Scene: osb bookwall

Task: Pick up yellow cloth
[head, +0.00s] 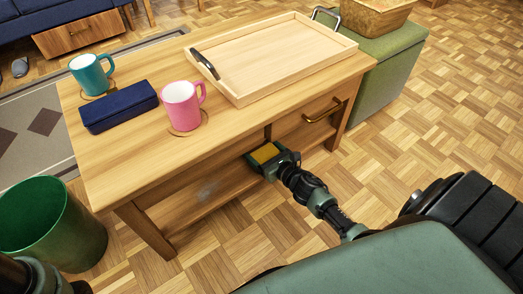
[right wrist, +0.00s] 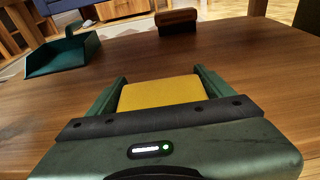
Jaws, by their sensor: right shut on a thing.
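The yellow cloth (head: 265,153) is a small flat folded piece at the lower shelf of the wooden coffee table, below the tabletop. In the right wrist view the yellow cloth (right wrist: 160,93) lies between the two green fingers of my right gripper (right wrist: 158,80). The right gripper (head: 276,157) is shut on the cloth, over the shelf. I cannot tell whether the cloth touches the shelf. My left gripper is not in view; only a dark part of my left arm shows at the lower left of the head view.
A dark green dustpan (right wrist: 62,56) and a brown brush (right wrist: 177,20) are on the shelf ahead. The tabletop (head: 240,130) overhangs it, bearing a teal mug (head: 90,76), blue case (head: 119,107), pink mug (head: 181,106) and wooden tray (head: 275,62). A green bin (head: 50,222) stands left.

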